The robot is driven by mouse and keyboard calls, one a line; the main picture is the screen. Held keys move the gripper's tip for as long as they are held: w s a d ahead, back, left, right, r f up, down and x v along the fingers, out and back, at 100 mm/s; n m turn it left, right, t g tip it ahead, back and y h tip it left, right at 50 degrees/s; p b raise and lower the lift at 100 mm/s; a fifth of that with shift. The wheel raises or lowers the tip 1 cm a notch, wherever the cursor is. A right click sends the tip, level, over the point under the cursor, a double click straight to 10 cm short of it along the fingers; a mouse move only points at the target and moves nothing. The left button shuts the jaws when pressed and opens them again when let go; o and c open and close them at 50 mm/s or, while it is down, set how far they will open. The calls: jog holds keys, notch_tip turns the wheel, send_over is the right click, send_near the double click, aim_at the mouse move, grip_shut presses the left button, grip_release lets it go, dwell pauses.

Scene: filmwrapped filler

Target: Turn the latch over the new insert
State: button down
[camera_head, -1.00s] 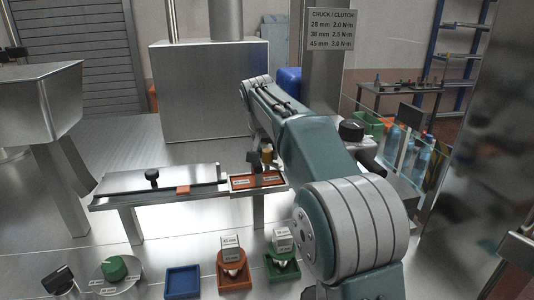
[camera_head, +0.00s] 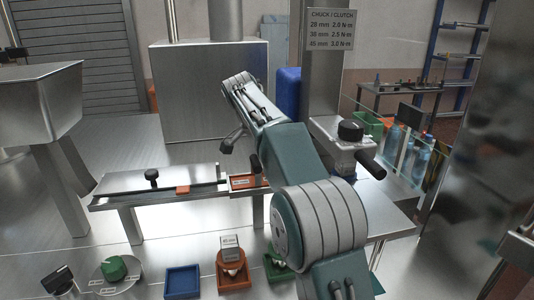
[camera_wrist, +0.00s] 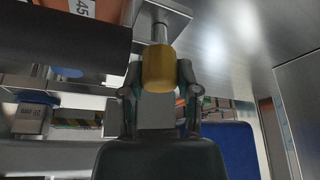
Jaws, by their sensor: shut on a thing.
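A yellow cylindrical knob (camera_wrist: 158,68) on a short steel post sits between the two fingers of my gripper (camera_wrist: 160,80) in the wrist view. My gripper is shut on it. An orange insert (camera_wrist: 92,10) with a white label reading "45" lies close by at the top left of the wrist view. In the head view, an orange labelled piece (camera_head: 242,183) sits at the right end of the steel rail fixture. My arm covers part of it there and hides the yellow knob. Whether the latch overlaps the insert is not clear.
The steel rail fixture (camera_head: 150,190) carries a black knob (camera_head: 151,174) and an orange block (camera_head: 183,190). In front stand a blue tray (camera_head: 183,281), an orange holder (camera_head: 233,276) and a green holder (camera_head: 274,266). A machine with a black knob (camera_head: 350,130) stands right of my arm.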

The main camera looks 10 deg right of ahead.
jog(key=shift+a+f, duration=0.1)
dwell(0.3)
jog(key=c, duration=0.6)
grip_release()
jog(key=shift+w, duration=0.1)
jog(key=shift+a, duration=0.15)
jog(key=v, duration=0.7)
jog(key=shift+a, duration=0.2)
jog(key=shift+r, duration=0.2)
